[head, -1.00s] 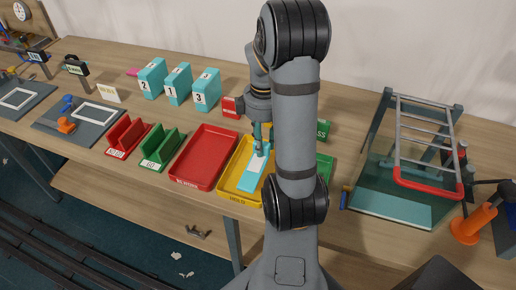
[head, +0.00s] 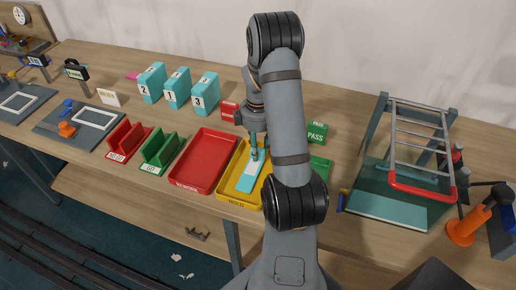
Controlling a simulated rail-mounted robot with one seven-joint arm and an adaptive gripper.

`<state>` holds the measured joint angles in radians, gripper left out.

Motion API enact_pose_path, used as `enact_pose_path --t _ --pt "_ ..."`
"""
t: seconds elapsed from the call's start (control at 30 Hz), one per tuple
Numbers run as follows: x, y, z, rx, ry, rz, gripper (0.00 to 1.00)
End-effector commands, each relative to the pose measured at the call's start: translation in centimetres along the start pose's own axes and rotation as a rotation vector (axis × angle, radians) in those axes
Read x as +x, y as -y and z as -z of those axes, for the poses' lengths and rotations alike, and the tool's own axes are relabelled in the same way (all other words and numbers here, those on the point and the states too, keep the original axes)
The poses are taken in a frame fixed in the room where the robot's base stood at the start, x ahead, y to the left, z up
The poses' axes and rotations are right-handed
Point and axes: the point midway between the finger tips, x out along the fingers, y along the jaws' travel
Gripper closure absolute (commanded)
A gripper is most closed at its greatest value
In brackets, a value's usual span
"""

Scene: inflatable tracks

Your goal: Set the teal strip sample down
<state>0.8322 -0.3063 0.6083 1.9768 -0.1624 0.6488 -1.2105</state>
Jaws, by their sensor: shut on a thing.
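The teal strip sample (head: 247,182) has a white patch and lies along the inside of the yellow tray (head: 231,196), low at its floor; I cannot tell whether it touches. My gripper (head: 254,155) points down at the strip's far end and is shut on it. My arm covers the right part of the yellow tray and some of the green tray.
A red tray (head: 203,160) is left of the yellow tray, and a green tray (head: 320,170) is to its right. Numbered teal blocks (head: 177,92) stand behind. A green PASS sign (head: 316,133) stands behind the green tray. A framed rig (head: 405,170) occupies the right.

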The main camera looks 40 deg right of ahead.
Motion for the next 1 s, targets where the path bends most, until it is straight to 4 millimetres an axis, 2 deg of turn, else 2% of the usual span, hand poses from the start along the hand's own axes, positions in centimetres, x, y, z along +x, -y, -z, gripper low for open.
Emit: enact_pose_path --t 0.13,0.17,0.47,0.77,0.87,1.0 --pt "0.5 0.0 0.0 0.0 0.0 0.0 1.0" --pt "0.4 0.0 0.0 0.0 0.0 0.0 0.72" --pt "0.3 0.0 0.0 0.0 0.0 0.001 0.54" --pt "0.1 0.0 0.0 0.0 0.0 0.0 0.53" --pt "-0.5 -0.1 0.0 0.0 -0.001 -0.002 0.53" --pt "-2.7 -0.1 0.1 0.0 -0.003 -0.005 0.53"
